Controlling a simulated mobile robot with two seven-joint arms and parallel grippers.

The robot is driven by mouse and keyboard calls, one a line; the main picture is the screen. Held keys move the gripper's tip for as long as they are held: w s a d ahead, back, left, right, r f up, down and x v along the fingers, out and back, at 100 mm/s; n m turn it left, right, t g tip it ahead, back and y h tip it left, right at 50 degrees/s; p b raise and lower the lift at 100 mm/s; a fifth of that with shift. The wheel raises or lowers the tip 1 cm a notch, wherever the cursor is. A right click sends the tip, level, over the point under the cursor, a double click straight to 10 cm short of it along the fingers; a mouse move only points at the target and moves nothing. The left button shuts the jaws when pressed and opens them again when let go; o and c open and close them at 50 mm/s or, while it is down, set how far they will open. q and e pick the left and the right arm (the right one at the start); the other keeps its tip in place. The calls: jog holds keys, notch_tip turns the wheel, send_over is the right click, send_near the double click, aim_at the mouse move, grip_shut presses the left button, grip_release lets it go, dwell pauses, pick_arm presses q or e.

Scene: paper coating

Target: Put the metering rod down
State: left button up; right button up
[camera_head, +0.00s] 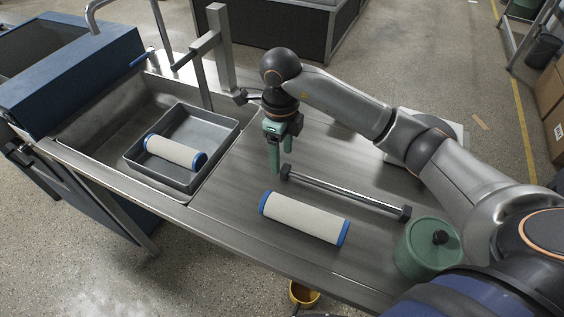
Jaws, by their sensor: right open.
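The metering rod (345,192) is a thin shiny bar with dark knobs at both ends. It lies on the metal table (225,205), behind a white roller with blue ends (304,217). My right gripper (281,160), with green fingers pointing down, is beside the rod's left end knob and just above the table. Its jaws are open, and no object shows between them. From this angle I cannot tell whether a finger touches the knob. My left gripper is not in view.
A green lidded pot (415,255) stands at the table's right end. A grey tray (135,157) holding another white roller (175,152) sits in the sunken basin at left. A metal post (222,55) rises behind the table. The table's left middle is clear.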

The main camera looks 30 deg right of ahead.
notch_tip(320, 180, up, 8)
dwell(0.8)
